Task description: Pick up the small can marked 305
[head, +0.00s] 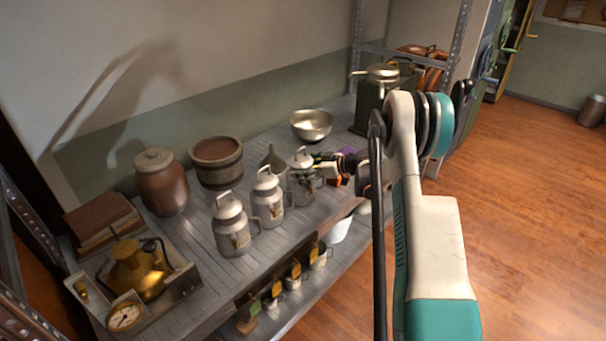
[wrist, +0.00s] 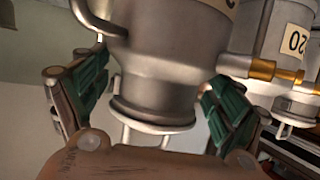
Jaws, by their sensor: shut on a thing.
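Three grey metal cans with lids and handles stand in a row on the shelf in the head view: a near one (head: 232,228), a middle one (head: 266,200) and a far one (head: 302,186). Their labels are too small to read there. My gripper (head: 317,168) is at the upper part of the far can, and is shut on it. In the wrist view, which shows things upside down, my gripper (wrist: 158,88) has its green finger pads on either side of this can's neck (wrist: 165,65). Its label is almost wholly out of view. A neighbouring can (wrist: 290,35) shows "20" upside down on its label.
A metal bowl (head: 311,124), a funnel (head: 272,160), a wooden tub (head: 217,160) and a brown jar (head: 161,182) stand behind the cans. A large dark canister (head: 367,112) is behind my arm. A brass kettle (head: 138,268) is at the left. Small cups (head: 294,280) sit on the lower shelf.

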